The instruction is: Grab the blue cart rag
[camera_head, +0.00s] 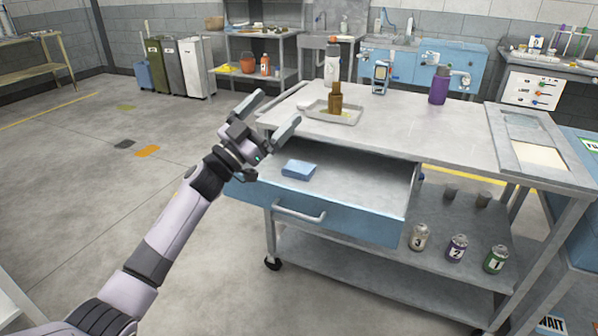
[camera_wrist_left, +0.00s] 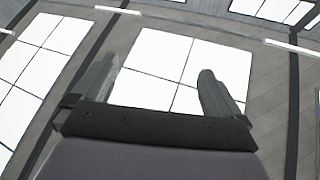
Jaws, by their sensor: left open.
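The blue rag (camera_head: 298,169), a small folded block, lies in the open drawer (camera_head: 340,213) of the metal cart (camera_head: 415,140). My left gripper (camera_head: 275,115) is open and empty. In the head view it shows up and to the left of the rag, apart from it, with its fingers pointing upward. In the left wrist view the gripper (camera_wrist_left: 158,95) has its two fingers spread with nothing between them, facing ceiling light panels. The rag is not in the left wrist view. My right gripper is not in view.
The cart top holds a tray (camera_head: 345,117) with a brown bottle, a blue handheld device (camera_head: 380,77) and a purple bottle (camera_head: 439,86). Numbered cans (camera_head: 457,248) stand on the lower shelf. The drawer handle (camera_head: 299,215) sticks out in front.

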